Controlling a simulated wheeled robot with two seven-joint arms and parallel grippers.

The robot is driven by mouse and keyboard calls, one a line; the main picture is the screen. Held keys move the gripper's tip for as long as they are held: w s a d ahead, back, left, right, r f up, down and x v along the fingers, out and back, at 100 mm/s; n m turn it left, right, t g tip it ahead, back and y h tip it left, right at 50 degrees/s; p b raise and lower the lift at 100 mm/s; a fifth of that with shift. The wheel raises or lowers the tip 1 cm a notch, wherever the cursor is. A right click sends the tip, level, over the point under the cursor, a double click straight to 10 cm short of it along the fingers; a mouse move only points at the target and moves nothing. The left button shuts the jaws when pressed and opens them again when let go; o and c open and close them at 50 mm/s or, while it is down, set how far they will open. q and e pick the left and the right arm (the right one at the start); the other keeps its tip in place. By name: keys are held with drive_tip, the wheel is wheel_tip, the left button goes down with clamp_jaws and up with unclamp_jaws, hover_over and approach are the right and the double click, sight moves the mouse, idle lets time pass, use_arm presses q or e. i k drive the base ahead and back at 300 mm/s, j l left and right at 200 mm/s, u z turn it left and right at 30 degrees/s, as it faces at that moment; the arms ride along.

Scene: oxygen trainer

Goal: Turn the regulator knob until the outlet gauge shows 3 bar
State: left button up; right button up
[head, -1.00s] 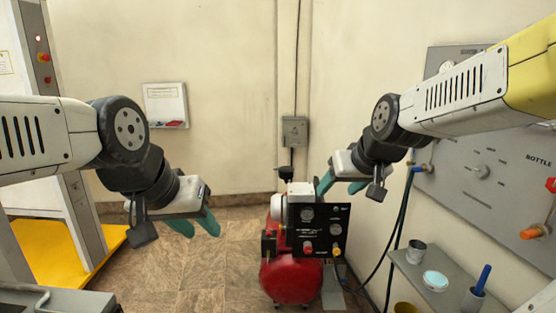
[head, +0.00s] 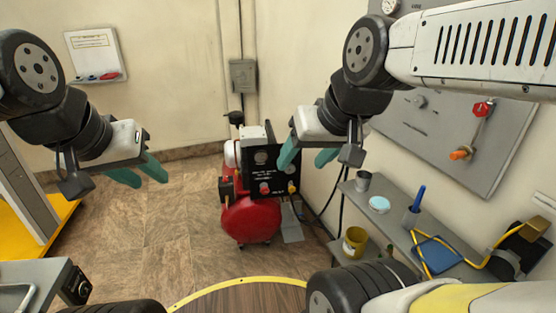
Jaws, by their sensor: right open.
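A grey wall panel (head: 450,130) is at the right, partly hidden by my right arm. It carries a gauge (head: 390,6) cut by the top edge, a grey round knob (head: 419,102), a red-handled valve (head: 482,109) and an orange knob (head: 460,153). I cannot tell which part is the regulator knob, and the gauge is too small to read. My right gripper (head: 307,156) is open and empty, left of the panel and apart from it. My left gripper (head: 139,174) has its teal fingers apart and empty, over the floor at left.
A red compressor (head: 250,218) with a black control box stands on the floor ahead. A grey shelf (head: 390,220) under the panel holds a metal cup (head: 363,181), a light-blue disc (head: 379,204) and other items. A yellow cup (head: 354,242) sits lower. Floor at centre left is clear.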

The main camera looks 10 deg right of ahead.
sight(265, 190)
drive_tip(key=i+l+u, duration=0.5)
drive_tip(key=i+l, duration=0.25)
drive_tip(key=l, duration=0.1)
